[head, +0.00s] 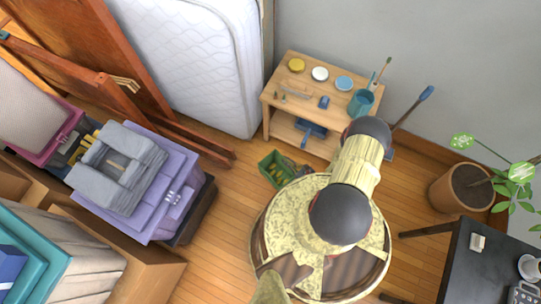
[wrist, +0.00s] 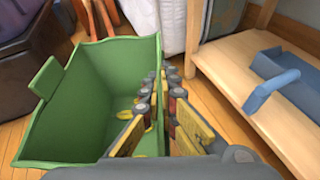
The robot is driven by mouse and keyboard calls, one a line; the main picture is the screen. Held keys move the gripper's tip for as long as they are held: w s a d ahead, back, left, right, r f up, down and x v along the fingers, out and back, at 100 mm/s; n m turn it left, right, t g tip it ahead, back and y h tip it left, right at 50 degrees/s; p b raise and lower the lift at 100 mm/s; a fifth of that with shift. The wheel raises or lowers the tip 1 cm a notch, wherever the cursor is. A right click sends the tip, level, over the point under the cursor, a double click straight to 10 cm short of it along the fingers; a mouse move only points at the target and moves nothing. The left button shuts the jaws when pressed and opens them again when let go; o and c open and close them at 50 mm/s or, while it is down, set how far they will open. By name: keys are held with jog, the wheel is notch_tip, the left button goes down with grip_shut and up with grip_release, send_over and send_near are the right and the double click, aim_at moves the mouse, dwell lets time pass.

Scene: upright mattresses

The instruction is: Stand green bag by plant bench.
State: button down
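In the head view my arm partly hides the gripper. I cannot tell whether the bag touches the floor. A potted plant (head: 461,188) stands on the floor at the right.
The low wooden bench (head: 285,73) holds paint pots and brushes, with a blue item (head: 311,128) on its lower shelf. A white mattress (head: 195,65) leans at the back left. Purple crates (head: 165,190) stand left, a dark table (head: 470,265) right. Floor left of the bag is clear.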

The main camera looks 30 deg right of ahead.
jog(key=shift+s+a+f, duration=0.15)
jog(key=shift+f, duration=0.1)
jog(key=shift+w+f, duration=0.2)
jog(key=shift+f, duration=0.05)
jog(key=w+d+f+b, duration=0.3)
jog(key=w+f+b, duration=0.5)
jog(key=w+f, duration=0.4)
jog(key=shift+w+d+f, duration=0.3)
jog(key=shift+w, duration=0.2)
jog(key=shift+f, duration=0.2)
jog(key=c, duration=2)
grip_release()
jog(key=shift+c, duration=0.2)
